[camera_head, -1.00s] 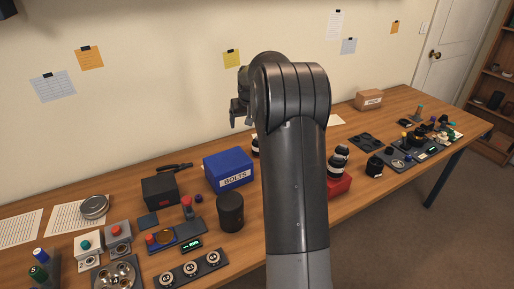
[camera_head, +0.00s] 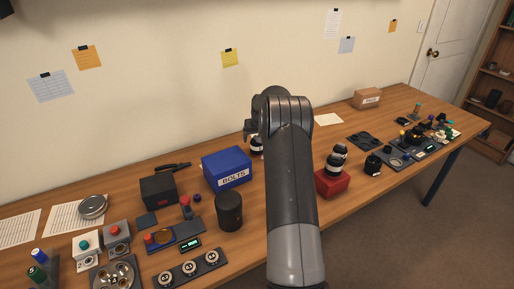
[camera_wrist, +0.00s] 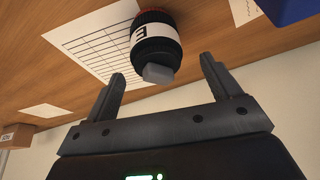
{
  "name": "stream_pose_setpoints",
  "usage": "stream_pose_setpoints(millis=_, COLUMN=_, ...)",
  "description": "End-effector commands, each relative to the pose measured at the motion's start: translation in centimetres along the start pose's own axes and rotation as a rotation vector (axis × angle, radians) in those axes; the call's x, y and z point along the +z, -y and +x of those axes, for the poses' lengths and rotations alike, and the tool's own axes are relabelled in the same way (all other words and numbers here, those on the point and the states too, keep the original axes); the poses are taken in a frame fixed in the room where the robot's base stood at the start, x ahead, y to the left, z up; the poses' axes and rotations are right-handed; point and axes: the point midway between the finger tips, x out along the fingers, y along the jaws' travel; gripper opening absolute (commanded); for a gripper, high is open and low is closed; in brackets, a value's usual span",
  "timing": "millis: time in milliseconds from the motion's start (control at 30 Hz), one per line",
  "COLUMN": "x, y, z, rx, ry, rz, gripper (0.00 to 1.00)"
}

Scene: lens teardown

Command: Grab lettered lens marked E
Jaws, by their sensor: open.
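A black lens with a white band marked E (camera_wrist: 154,44) shows in the wrist view, just beyond and between the fingertips of my gripper (camera_wrist: 161,72). My gripper is open, with nothing between its fingers. The lens stands on the wooden table beside a printed grid sheet. In the head view my arm covers most of this spot. Part of a black lens with a white band (camera_head: 257,144) shows just left of my arm there, but its letter cannot be read.
A blue BOLTS box (camera_head: 227,168) stands left of my arm, with a black cylinder (camera_head: 229,210) in front of it. A red block (camera_head: 332,183) with a banded lens (camera_head: 337,158) on it stands to the right. A cardboard box (camera_head: 367,98) is at the back right.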

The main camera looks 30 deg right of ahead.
Motion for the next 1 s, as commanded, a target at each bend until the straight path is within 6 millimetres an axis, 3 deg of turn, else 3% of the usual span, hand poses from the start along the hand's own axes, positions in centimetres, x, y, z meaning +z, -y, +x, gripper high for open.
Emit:
stream_pose_setpoints(millis=333, x=0.6, y=-0.1, z=4.5, rx=0.000, ry=0.002, rz=0.000, gripper=0.83)
stream_pose_setpoints(millis=600, x=0.6, y=-0.1, z=4.9, rx=0.001, ry=0.000, rz=0.000, gripper=0.82)
stream_pose_setpoints(millis=1000, x=0.6, y=-0.1, z=4.8, rx=0.001, ry=0.001, rz=0.000, gripper=0.49)
